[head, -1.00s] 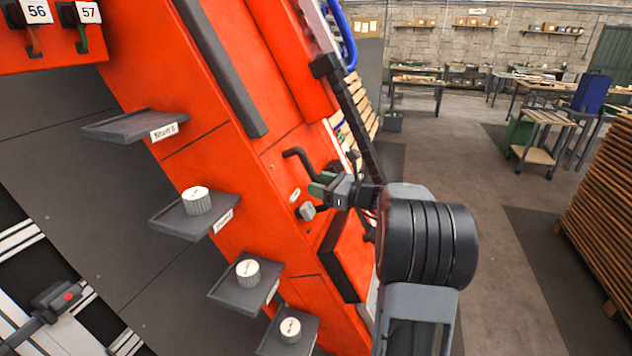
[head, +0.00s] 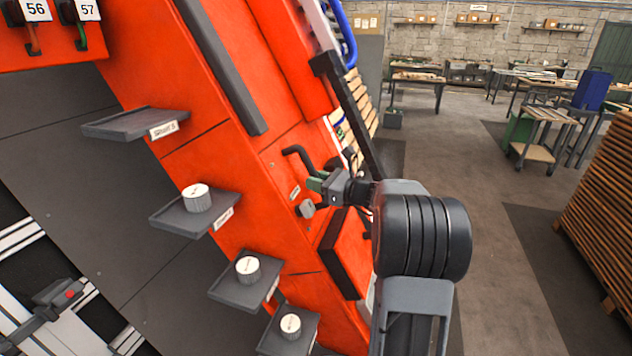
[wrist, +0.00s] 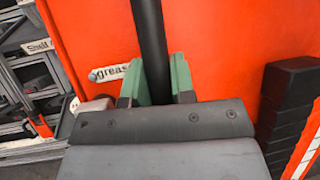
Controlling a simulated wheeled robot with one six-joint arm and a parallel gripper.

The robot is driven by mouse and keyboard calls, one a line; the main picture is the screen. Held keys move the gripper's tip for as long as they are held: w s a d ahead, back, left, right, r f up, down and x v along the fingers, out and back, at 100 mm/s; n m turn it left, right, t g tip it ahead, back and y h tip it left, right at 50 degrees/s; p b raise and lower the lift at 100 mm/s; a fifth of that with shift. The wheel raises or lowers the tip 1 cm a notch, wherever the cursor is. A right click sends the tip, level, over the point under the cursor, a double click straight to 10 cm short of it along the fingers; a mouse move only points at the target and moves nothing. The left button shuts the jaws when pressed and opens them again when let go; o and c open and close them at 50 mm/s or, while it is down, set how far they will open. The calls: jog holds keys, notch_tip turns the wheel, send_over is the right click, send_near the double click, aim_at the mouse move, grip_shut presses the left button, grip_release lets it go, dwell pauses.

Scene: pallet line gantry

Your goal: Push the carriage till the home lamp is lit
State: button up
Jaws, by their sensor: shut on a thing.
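My gripper (head: 318,184) is at the orange machine's side face, by a black bent handle (head: 296,153). In the wrist view its green fingers (wrist: 158,80) are shut on the dark bar of this handle (wrist: 151,35), one finger on each side. A label reading "greas…" (wrist: 108,74) is beside the bar, partly hidden by a finger. A dark unit with a red button (head: 48,305) is at the lower left by white rails; I cannot tell whether it is the carriage. I cannot make out a home lamp.
Grey shelves, one bare (head: 130,126) and several with white-topped knobs (head: 197,198), jut from the orange frame (head: 190,130). A grey knob (head: 306,208) and a dark box (head: 343,250) are near my gripper. Stacked boards (head: 600,210) stand right; floor between is clear.

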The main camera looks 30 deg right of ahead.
grip_shut()
jog(key=shift+s+a+f+b, duration=0.25)
jog(key=shift+a+f+b, duration=0.1)
jog(key=shift+b, duration=0.1)
jog(key=shift+s+a+r, duration=0.15)
jog(key=shift+s+a, duration=0.05)
jog(key=o, duration=0.7)
grip_release()
jog(key=shift+s+a+r, duration=0.15)
jog(key=shift+s+a, duration=0.05)
jog(key=shift+a, duration=0.05)
jog(key=shift+c, duration=0.2)
jog(key=shift+o, duration=1.1)
jog(key=shift+d, duration=0.2)
jog(key=shift+r, duration=0.1)
jog(key=b+v, duration=0.2)
jog(key=v, duration=1.1)
jog(key=shift+s+d, duration=0.2)
jog(key=shift+s, duration=0.15)
